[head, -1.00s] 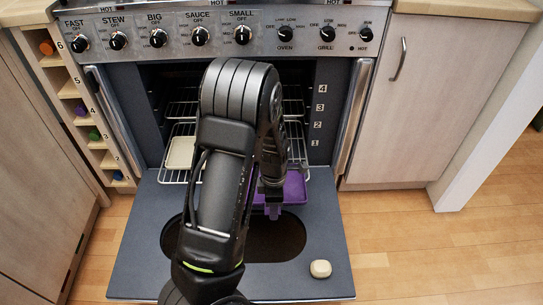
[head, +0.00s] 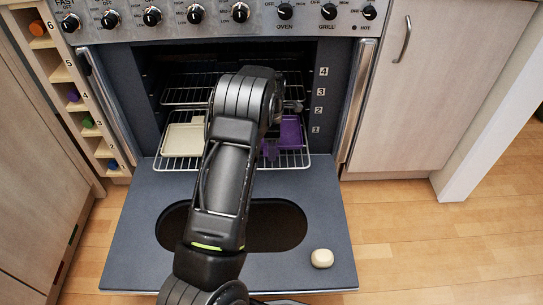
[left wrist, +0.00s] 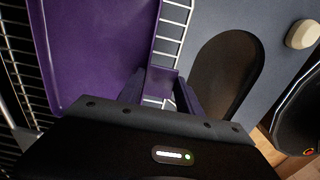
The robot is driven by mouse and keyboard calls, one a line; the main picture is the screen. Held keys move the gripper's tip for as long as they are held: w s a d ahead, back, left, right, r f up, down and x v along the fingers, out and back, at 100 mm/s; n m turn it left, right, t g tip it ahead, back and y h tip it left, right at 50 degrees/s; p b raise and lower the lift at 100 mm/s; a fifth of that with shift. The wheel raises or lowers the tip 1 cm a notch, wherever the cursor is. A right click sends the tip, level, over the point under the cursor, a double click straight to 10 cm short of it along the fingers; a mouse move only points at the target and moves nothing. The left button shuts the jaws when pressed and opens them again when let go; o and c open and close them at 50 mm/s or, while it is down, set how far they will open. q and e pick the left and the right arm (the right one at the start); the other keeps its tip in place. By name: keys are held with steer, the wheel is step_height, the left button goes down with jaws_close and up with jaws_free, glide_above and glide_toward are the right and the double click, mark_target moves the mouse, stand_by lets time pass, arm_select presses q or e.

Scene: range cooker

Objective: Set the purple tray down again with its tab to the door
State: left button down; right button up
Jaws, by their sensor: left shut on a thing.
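The purple tray (head: 291,133) is inside the oven at the right half of the lower wire rack (head: 294,160). I cannot tell whether it rests on the rack or hangs just above it. In the left wrist view the tray (left wrist: 95,50) fills the upper left, and its tab (left wrist: 161,76) sits between the fingers of my left gripper (left wrist: 165,88), which is shut on it. The tab is on the side toward the open door (head: 130,240). In the head view my left arm hides the gripper and part of the tray. My right gripper is not in view.
A cream tray (head: 184,137) lies on the left half of the same rack. Another rack (head: 185,96) is above. A pale rounded block (head: 321,258) lies on the lowered door, right of the dark oval window (head: 270,224). Oven walls close in on both sides.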

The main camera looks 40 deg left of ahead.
arm_select(q)
steer(key=shift+w, duration=0.1)
steer(key=shift+w+a+f, duration=0.15)
steer(key=shift+a+f, duration=0.05)
step_height(320, 180, down, 3)
steer(key=shift+f+b, duration=0.15)
steer(key=shift+b, duration=1)
steer(key=c, duration=0.8)
jaws_free()
